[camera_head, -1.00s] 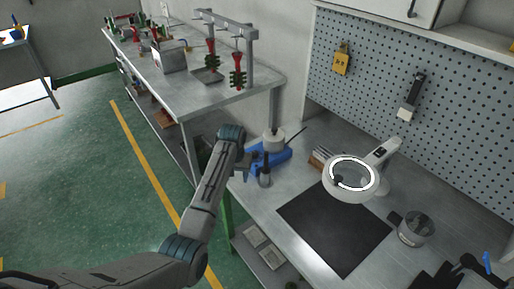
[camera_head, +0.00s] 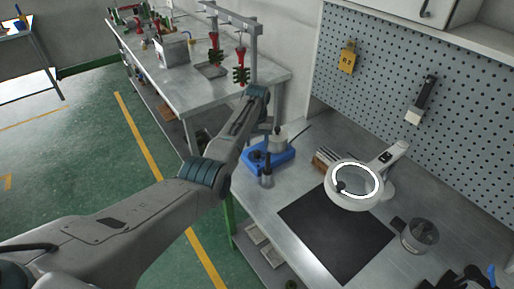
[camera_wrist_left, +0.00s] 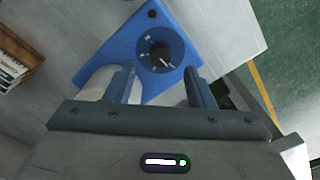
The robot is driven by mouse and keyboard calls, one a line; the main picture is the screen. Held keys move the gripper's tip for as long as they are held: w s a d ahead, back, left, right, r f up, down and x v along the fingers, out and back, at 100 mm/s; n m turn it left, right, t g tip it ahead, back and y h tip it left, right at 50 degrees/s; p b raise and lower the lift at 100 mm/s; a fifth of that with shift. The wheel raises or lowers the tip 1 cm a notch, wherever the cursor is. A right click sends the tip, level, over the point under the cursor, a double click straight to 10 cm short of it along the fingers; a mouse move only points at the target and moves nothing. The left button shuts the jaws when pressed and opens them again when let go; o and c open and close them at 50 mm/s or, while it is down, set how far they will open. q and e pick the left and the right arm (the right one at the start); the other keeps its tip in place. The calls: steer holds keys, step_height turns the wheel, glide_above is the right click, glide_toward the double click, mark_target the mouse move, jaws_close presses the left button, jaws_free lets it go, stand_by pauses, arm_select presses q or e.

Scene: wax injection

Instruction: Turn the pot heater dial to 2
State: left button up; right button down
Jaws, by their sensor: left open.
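The blue pot heater (camera_head: 284,158) sits on the metal bench, with a whitish pot (camera_head: 279,143) at its back. In the left wrist view the blue heater (camera_wrist_left: 113,52) shows its black dial (camera_wrist_left: 160,56) on a round, dark marked face. The small marks are too blurred to read. My left gripper (camera_head: 268,128) is above the heater, partly hidden by my arm. In the left wrist view its two fingers (camera_wrist_left: 159,76) are apart, either side of the dial in the picture, with nothing between them. I cannot tell whether they are down at dial height. My right gripper is not in view.
A ring-lamp magnifier (camera_head: 375,181), a black mat (camera_head: 330,235) and a clear container (camera_head: 420,236) are to the right. A pegboard (camera_head: 390,70) rises behind. A second bench (camera_head: 190,85) stands farther back.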

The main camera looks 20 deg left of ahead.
mark_target(257, 152)
arm_select(q)
steer(key=shift+f, duration=2.2)
steer(key=c, duration=1)
